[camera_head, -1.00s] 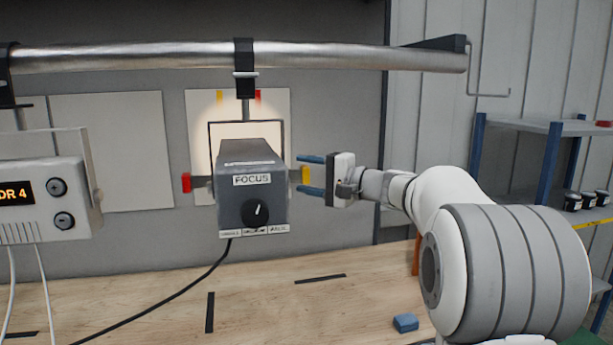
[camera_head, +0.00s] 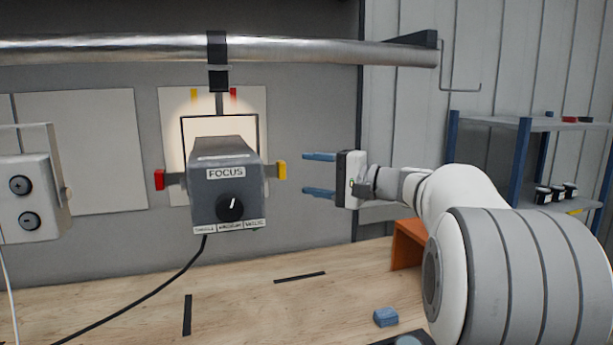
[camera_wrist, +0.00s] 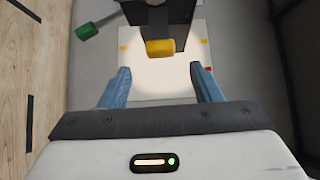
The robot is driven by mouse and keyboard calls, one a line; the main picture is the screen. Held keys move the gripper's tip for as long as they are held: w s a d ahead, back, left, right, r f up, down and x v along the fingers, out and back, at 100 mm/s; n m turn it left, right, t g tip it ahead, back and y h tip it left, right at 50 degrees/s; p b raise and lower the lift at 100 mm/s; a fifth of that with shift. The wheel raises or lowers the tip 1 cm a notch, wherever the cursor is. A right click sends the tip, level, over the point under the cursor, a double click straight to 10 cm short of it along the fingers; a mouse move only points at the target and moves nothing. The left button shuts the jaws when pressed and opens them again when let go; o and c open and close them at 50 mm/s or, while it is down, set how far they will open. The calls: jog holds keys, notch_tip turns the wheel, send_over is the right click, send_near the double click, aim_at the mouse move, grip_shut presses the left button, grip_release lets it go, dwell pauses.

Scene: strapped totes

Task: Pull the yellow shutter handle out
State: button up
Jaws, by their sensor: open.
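The yellow shutter handle (camera_head: 282,170) sticks out on the right side of the grey lamp box (camera_head: 225,185) marked FOCUS, in the head view. In the wrist view the yellow handle (camera_wrist: 160,48) is ahead of the fingers, between their lines. My gripper (camera_head: 319,174) is open and empty, to the right of the handle and apart from it. Its blue fingers (camera_wrist: 162,85) point toward the handle. A red handle (camera_head: 159,180) is on the box's left side.
A metal pipe (camera_head: 300,50) runs above and carries the lamp. A control box (camera_head: 28,198) hangs at left. Below is a wooden bench (camera_head: 240,300) with a blue block (camera_head: 386,317). A blue-framed shelf (camera_head: 530,125) stands at right.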

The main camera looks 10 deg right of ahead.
jog(key=s+a+f+n+g+h, duration=0.1)
jog(key=s+a+f+g+h, duration=0.2)
jog(key=s+f, duration=0.35)
jog(key=s+a+f+n+g+h, duration=0.2)
jog(key=s+a+f+g, duration=0.1)
jog(key=s+a+f, duration=0.4)
jog(key=s+d+f+n+g+h, duration=0.1)
jog(key=s+d+f+n+h, duration=0.1)
jog(key=s+f, duration=0.6)
jog(key=s+d+f+n+g+h, duration=0.2)
jog(key=s+d+f+n+h, duration=0.1)
jog(key=s+f+h, duration=0.3)
jog(key=s+d+f, duration=0.1)
jog(key=s+f, duration=0.1)
jog(key=s, duration=0.1)
jog(key=shift+d+h, duration=0.2)
jog(key=shift+h, duration=0.1)
dwell(1.0)
